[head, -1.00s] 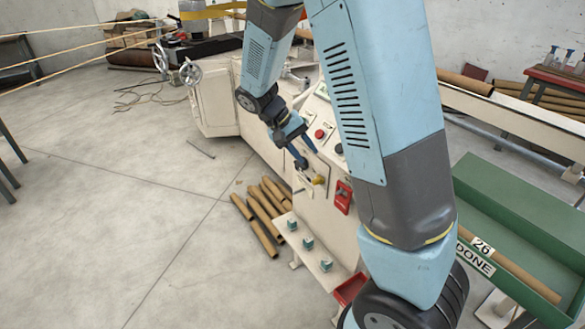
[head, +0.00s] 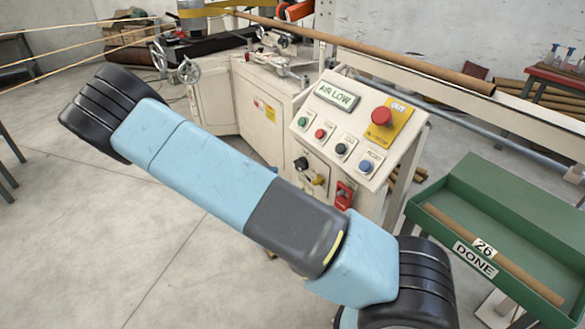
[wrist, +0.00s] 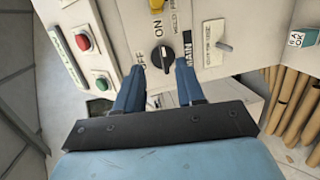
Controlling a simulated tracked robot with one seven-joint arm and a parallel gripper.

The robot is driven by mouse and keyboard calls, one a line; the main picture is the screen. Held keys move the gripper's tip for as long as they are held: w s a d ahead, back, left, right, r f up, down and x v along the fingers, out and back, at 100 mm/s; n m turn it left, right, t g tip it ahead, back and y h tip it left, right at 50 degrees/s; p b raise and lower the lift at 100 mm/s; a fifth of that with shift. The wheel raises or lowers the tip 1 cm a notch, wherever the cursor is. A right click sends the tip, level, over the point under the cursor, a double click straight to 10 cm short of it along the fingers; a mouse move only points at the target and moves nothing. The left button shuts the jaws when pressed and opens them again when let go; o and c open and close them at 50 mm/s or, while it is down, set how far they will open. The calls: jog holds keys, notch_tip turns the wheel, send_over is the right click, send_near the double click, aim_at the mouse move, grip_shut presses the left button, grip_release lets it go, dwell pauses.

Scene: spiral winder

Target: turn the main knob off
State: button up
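The black main knob (head: 301,163) is on the lower front panel of the cream machine, partly clear of my arm. The wrist view shows the knob (wrist: 165,57) with ON, OFF and MAIN lettering around it; its grip bar runs roughly up and down in that picture, its upper end toward ON. My gripper (wrist: 160,68) is open, with blue fingertips to the left and right of the knob in that view. No contact is visible, and the remaining gap in depth cannot be told. My gripper does not show in the head view.
A yellow knob (head: 319,180) and a red switch (head: 344,196) sit close beside the main knob. Above are coloured push buttons and a red emergency button (head: 381,117). A green DONE tray (head: 500,211) stands right. The left floor is clear.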

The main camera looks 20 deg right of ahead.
aim_at(297, 166)
notch_tip(297, 166, down, 3)
jog(key=w+a+n+t+h, duration=0.1)
jog(key=w+a+t, duration=0.1)
jog(key=a+t, duration=0.1)
jog(key=x, duration=1.3)
jog(key=shift+s+d+r, duration=0.1)
jog(key=shift+d+r, duration=0.1)
jog(key=shift+d, duration=0.25)
jog(key=shift+c, duration=0.4)
grip_shut()
